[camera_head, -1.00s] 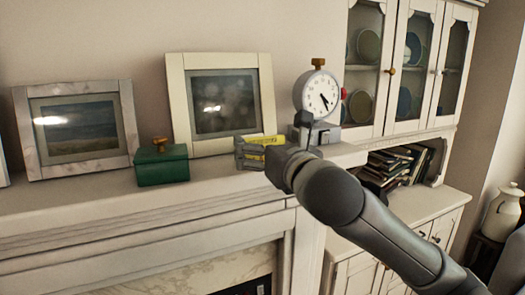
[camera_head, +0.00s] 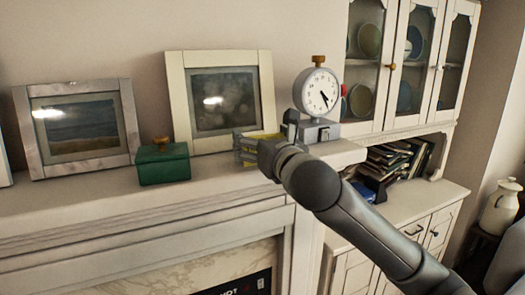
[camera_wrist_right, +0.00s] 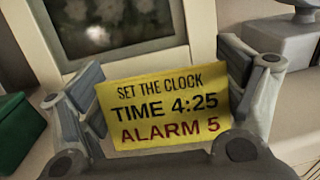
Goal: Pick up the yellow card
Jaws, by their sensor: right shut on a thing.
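The yellow card (camera_head: 264,135) is at the mantel's right part, mostly hidden in the head view by my right gripper (camera_head: 250,148). In the right wrist view the card (camera_wrist_right: 165,105) faces the camera and reads "SET THE CLOCK TIME 4:25 ALARM 5". The right gripper's fingers (camera_wrist_right: 165,88) are at the card's left and right edges, shut on it. My left gripper is not in view.
A glass-door cabinet (camera_head: 395,110) stands at right.

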